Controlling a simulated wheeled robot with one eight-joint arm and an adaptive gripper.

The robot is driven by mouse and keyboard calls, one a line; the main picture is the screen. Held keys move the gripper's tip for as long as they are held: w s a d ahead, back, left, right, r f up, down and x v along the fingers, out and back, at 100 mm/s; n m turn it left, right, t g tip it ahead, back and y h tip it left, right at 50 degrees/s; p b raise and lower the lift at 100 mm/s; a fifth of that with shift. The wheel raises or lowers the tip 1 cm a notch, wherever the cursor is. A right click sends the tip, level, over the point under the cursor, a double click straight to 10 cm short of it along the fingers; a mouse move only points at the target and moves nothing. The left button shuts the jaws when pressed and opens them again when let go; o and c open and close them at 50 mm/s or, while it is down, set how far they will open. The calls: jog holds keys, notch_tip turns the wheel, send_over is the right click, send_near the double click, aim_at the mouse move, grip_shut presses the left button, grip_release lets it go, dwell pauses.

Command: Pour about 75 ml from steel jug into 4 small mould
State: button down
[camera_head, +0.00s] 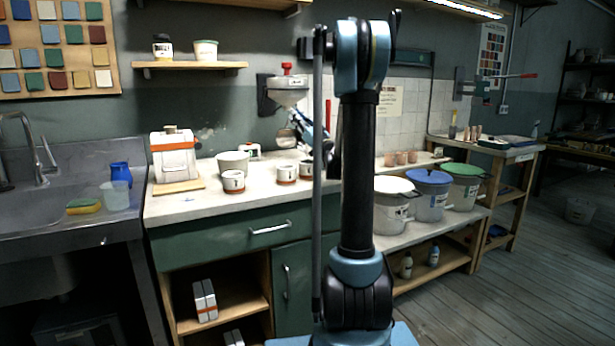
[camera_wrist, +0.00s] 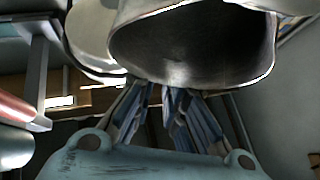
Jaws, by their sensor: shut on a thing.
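The steel jug (camera_head: 286,138) is held up above the worktop, below a wall-mounted metal funnel. In the wrist view the jug (camera_wrist: 190,45) fills the top, its grey metal close to the camera; I cannot make out any liquid. My gripper (camera_head: 305,138) is shut on the jug; its blue fingers (camera_wrist: 168,105) meet it from below in the wrist view. Small white moulds with orange bands and number labels stand on the worktop: one at front left (camera_head: 233,181), one to its right (camera_head: 286,174), and one partly hidden by my arm (camera_head: 306,170).
A white bowl (camera_head: 233,162) stands behind the front-left mould. The metal funnel (camera_head: 287,92) hangs on the wall above. A white-and-orange block mould (camera_head: 173,155) stands at left. Lidded buckets (camera_head: 430,195) stand at right. The worktop's front left (camera_head: 185,208) is clear.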

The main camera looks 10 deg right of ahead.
aim_at(287, 124)
jog(key=shift+r, duration=0.25)
dwell(0.4)
jog(key=shift+s+d+t+y+p, duration=0.25)
jog(key=shift+t+y+p, duration=0.25)
jog(key=shift+p, duration=0.25)
dwell(0.5)
jog(key=shift+w+a+g+h, duration=0.35)
jog(key=shift+g+h, duration=0.05)
jog(key=shift+g, duration=0.1)
jog(key=shift+w+a+f+g+h, duration=0.5)
jog(key=shift+w+a+f+g, duration=0.1)
jog(key=shift+w+a+f, duration=0.5)
jog(key=shift+w+f, duration=0.05)
jog(key=shift+w, duration=0.15)
jog(key=shift+g+h, duration=0.3)
jog(key=shift+w+a+f+g+h+b, duration=0.6)
jog(key=shift+w+f+g+b, duration=0.1)
jog(key=shift+g, duration=0.2)
